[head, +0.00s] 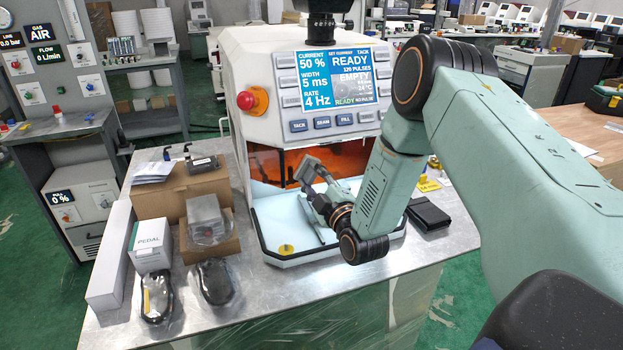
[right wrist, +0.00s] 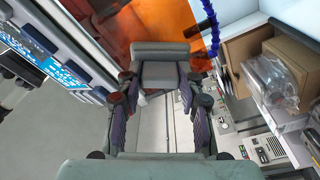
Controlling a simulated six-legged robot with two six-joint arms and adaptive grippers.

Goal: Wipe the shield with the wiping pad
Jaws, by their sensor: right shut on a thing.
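The shield (head: 268,166) is an orange see-through panel in the front of the white machine, below its screen. In the right wrist view the shield (right wrist: 140,22) fills the upper middle. The wiping pad (head: 307,169) is a grey block in front of the shield's right part. My right gripper (head: 316,186) is shut on the pad, which also shows between its fingers in the right wrist view (right wrist: 160,72). I cannot tell whether the pad touches the shield. My forearm hides the shield's right end. My left gripper is not in view.
A white tray (head: 272,238) juts out below the shield. Cardboard boxes (head: 180,192), a pedal box (head: 149,248) and wrapped items crowd the table's left. A red emergency knob (head: 252,101) sticks out above the shield. A black wallet-like case (head: 428,214) lies to the right.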

